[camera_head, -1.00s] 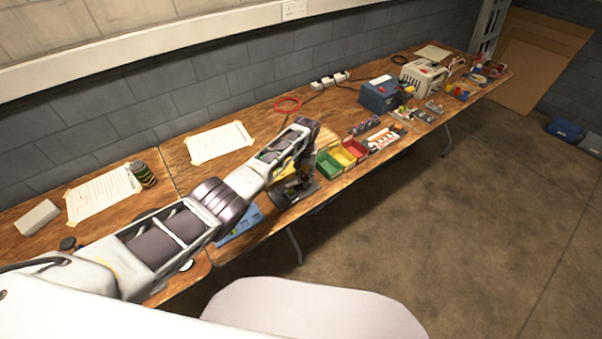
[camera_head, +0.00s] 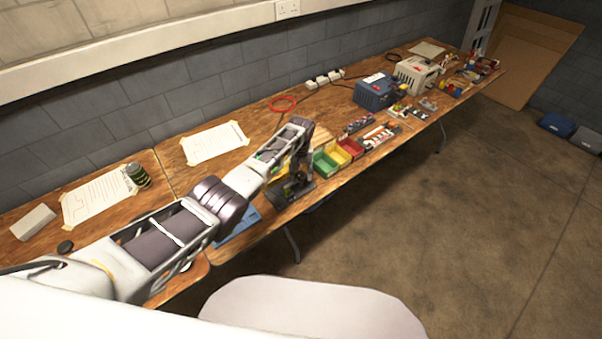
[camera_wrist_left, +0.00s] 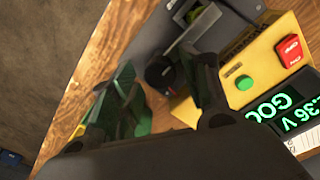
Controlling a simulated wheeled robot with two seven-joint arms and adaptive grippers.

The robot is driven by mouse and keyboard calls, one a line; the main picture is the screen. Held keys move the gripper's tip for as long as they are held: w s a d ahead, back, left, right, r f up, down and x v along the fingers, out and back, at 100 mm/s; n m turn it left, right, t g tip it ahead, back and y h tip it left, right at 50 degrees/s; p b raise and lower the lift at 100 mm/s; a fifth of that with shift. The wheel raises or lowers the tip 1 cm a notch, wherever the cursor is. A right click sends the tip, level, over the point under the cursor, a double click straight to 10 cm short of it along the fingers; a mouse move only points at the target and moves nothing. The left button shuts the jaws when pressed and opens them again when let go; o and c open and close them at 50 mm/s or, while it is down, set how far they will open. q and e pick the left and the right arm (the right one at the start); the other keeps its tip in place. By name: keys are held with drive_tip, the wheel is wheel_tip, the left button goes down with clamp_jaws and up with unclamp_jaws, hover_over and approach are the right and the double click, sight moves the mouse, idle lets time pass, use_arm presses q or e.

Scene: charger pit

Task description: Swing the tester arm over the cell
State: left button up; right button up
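The yellow tester (camera_wrist_left: 245,72) fills the right of the left wrist view. A black round knob (camera_wrist_left: 160,72) shows beside a grey part (camera_wrist_left: 150,25); I cannot tell for sure whether this is the tester arm. My left gripper (camera_wrist_left: 155,100) is open, its dark fingers on either side of the knob in the picture; I see no clear contact. In the head view the left gripper (camera_head: 290,187) hangs low at the tester. The cell is not clearly visible.
Green, yellow and red bins (camera_head: 338,157) stand just right of the gripper on the wooden bench. A blue box (camera_head: 376,92) and a light-grey box (camera_head: 416,75) stand further back. A taped paper (camera_head: 214,142) lies behind the arm, a dark can (camera_head: 137,174) at left.

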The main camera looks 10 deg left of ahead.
sight(301, 174)
use_arm(q)
drive_tip(key=shift+r, duration=0.15)
idle(0.3)
wheel_tip(301, 174, up, 12)
idle(0.8)
drive_tip(key=shift+f, duration=0.2)
idle(0.3)
